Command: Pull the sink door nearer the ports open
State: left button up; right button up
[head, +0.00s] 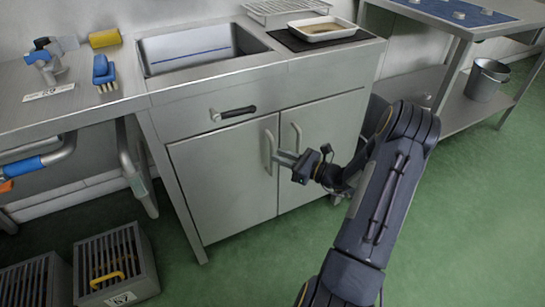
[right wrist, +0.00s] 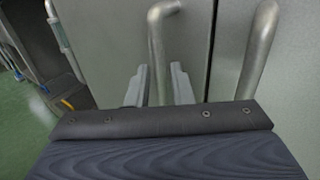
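The grey metal sink cabinet has two flat doors, both closed. The left door (head: 222,182) has an upright bar handle (head: 268,152) near its right edge. The right door (head: 330,142) has a matching handle (head: 296,138) near its left edge. My right gripper (head: 284,158) is at the left door's handle, coming from the right. In the right wrist view, its two fingers (right wrist: 158,88) stand on either side of the left door's handle (right wrist: 155,45), with a small gap visible. The right door's handle (right wrist: 258,48) is to the right, outside the fingers. My left gripper is not in view.
A drawer with a dark handle (head: 233,113) is above the doors. Slatted crates (head: 115,265) stand on the floor at lower left. A pipe with a blue band (head: 24,166) is at far left. A bucket (head: 486,80) sits on the right bench's shelf.

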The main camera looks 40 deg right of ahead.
aim_at(273, 172)
jog(key=shift+b+x, duration=0.3)
jog(key=shift+x, duration=1.5)
grip_shut()
